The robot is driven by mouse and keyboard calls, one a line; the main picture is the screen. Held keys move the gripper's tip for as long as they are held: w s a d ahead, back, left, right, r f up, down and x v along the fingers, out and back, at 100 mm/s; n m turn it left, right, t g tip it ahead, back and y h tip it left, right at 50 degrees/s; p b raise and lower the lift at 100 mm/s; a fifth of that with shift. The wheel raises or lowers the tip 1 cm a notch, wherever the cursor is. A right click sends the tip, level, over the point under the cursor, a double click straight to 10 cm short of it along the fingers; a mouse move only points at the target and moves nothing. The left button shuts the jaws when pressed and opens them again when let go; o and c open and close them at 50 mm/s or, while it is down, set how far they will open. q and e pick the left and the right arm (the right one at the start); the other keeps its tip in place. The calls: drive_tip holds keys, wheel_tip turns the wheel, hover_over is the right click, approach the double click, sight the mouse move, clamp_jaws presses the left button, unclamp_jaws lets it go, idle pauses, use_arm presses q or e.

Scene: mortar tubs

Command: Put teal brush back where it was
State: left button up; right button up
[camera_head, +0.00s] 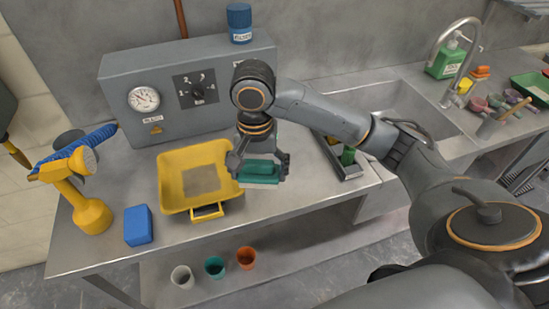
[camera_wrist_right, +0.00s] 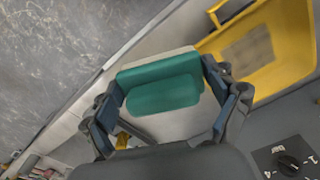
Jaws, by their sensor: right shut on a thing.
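The teal brush (camera_head: 259,172) is held between the fingers of my right gripper (camera_head: 258,168), above the counter just right of the yellow tub. In the right wrist view the teal brush (camera_wrist_right: 163,82) fills the space between the two fingers of the right gripper (camera_wrist_right: 165,92), with a pale edge along its far side. The right gripper is shut on it. A dark tray (camera_head: 343,158) with a green item in it lies right of the gripper, partly behind my right arm. My left gripper is not in view.
The yellow tub (camera_head: 185,170) sits left of the gripper, with a grey patch inside. A blue block (camera_head: 138,225) and a yellow sprayer (camera_head: 85,205) stand further left. A grey control box (camera_head: 165,100) is behind. The counter's front edge is close; several cups stand below.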

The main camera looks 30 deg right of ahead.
drive_tip(key=w+d+f, duration=0.2)
drive_tip(key=d+f, duration=0.1)
drive_tip(key=w+d+f+p, duration=0.1)
drive_tip(key=w+d+f, duration=0.2)
drive_tip(key=d, duration=0.1)
drive_tip(key=w+d+f, duration=0.2)
drive_tip(key=d+f, duration=0.1)
drive_tip(key=d, duration=0.1)
drive_tip(key=shift+w, duration=0.2)
drive_tip(key=shift+w+d+f, duration=0.1)
drive_tip(key=shift+d+f, duration=0.05)
drive_tip(key=shift+f, duration=0.05)
wheel_tip(320, 180, down, 3)
drive_tip(key=shift+d+f+p, duration=0.15)
drive_tip(key=shift+f+p, duration=0.05)
drive_tip(key=shift+p, duration=0.55)
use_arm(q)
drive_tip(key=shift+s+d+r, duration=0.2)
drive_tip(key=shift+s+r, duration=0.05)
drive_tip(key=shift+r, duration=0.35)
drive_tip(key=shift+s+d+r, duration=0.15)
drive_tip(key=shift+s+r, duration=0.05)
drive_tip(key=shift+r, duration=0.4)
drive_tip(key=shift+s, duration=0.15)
use_arm(e)
drive_tip(key=o, duration=1)
drive_tip(key=shift+f, duration=0.1)
